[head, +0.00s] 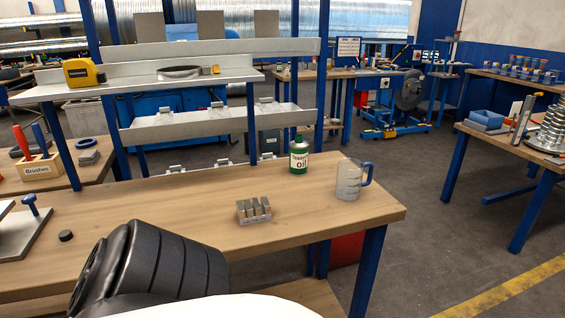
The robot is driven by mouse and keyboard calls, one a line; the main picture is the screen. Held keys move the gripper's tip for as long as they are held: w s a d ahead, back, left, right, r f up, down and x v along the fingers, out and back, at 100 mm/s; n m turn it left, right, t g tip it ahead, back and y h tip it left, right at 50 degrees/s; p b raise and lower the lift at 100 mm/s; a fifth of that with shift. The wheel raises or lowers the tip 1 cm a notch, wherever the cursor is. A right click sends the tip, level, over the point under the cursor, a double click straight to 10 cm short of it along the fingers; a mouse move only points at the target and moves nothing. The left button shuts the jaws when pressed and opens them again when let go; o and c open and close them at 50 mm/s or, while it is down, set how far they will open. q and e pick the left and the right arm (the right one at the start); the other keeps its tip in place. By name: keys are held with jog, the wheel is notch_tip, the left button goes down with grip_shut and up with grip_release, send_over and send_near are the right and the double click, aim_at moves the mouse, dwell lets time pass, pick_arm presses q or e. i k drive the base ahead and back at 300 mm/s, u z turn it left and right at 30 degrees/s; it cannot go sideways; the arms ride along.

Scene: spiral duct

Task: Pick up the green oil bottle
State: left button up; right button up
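The green oil bottle (299,157) stands upright on the wooden workbench (200,213), near its back edge. It is dark green with a white label reading "oil". No gripper touches it. Neither of my grippers shows in the head view. A dark, ribbed black part fills the lower left foreground, with a white surface at the bottom edge. They hide part of the front of the bench.
A clear mug (349,181) with a blue handle stands just right of the bottle. A metal block set (253,210) lies in front of it. A shelf rack (215,122) rises behind. A black puck (66,235) and metal plate (22,238) are at left.

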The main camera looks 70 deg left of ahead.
aim_at(298, 147)
jog(key=k, duration=0.45)
jog(key=u, duration=0.9)
